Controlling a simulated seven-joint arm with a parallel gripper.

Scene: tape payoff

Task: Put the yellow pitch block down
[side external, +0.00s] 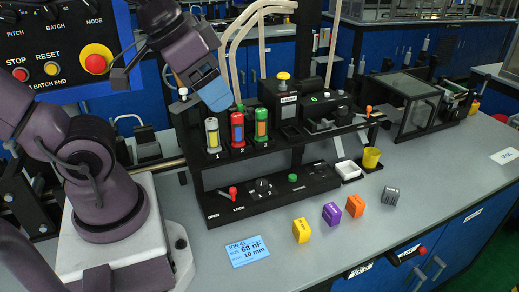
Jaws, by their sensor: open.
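The yellow pitch block (301,230) stands on the grey bench top in front of the black machine, apart from my gripper. It is the leftmost in a row of small blocks. My gripper (215,98), at the light blue end of my arm, is raised above and to the left, close to the numbered cylinders of the machine. It is open, and no block shows in it. The finger gap is too small to make out clearly.
A purple block (332,213), an orange block (355,205) and a grey block (390,196) stand to the right. A blue job card (248,251) lies left. The black machine (265,190) rises behind, with a yellow cup (371,158) beside it.

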